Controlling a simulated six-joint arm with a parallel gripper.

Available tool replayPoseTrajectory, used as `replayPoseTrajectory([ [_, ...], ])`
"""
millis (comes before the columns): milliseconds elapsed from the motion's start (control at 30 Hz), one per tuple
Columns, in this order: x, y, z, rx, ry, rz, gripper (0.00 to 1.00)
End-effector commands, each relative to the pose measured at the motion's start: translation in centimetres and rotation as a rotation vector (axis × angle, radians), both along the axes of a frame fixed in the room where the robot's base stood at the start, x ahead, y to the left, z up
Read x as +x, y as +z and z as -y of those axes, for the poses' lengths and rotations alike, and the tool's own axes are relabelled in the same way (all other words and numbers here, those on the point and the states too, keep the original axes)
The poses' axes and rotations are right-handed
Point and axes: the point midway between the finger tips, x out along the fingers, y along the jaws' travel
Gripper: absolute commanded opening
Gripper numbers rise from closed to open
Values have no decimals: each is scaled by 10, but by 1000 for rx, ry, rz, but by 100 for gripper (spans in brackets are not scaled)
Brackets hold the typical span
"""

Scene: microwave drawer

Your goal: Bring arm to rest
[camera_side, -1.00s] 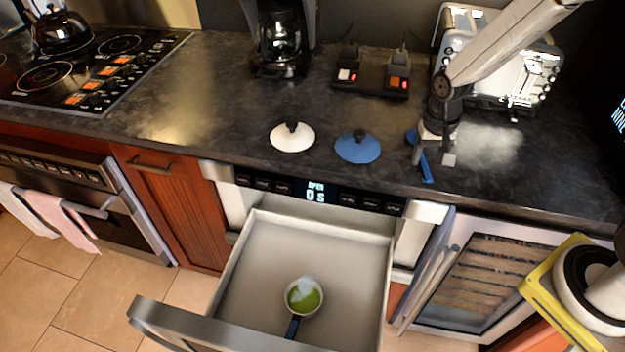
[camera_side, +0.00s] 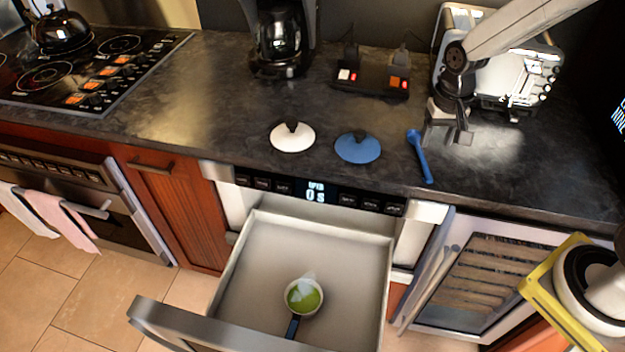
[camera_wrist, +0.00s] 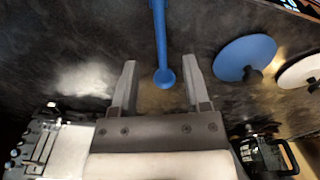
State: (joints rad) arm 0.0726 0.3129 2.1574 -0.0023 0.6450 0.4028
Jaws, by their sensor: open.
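My gripper (camera_side: 446,138) is open and empty above the counter at the right, just in front of the toaster. In the wrist view my gripper (camera_wrist: 163,88) shows its two fingers spread apart. A blue spoon (camera_side: 419,157) lies on the counter, apart from the fingers in the side view. In the wrist view the round end of the blue spoon (camera_wrist: 161,45) appears between the fingertips, beyond them. The microwave drawer (camera_side: 375,270) is pulled open and its display reads OPEN. A small pan (camera_side: 303,297) with green contents and a dark blue handle sits inside the drawer.
A white lid (camera_side: 293,138) and a blue lid (camera_side: 358,148) lie on the counter left of the spoon. A toaster (camera_side: 530,75), a switch box (camera_side: 370,78) and a coffee maker (camera_side: 281,40) stand behind. A stovetop (camera_side: 75,68) is at the left.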

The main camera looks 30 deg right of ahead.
Motion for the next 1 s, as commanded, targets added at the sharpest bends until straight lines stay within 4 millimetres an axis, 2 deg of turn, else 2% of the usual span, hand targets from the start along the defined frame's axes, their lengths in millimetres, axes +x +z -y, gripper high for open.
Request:
replayPoseTrajectory([
  [500,-73,9,-25,-48,415,178,60],
  [700,-83,9,-27,-58,472,201,60],
  [1000,-83,9,-27,-58,472,201,60],
])
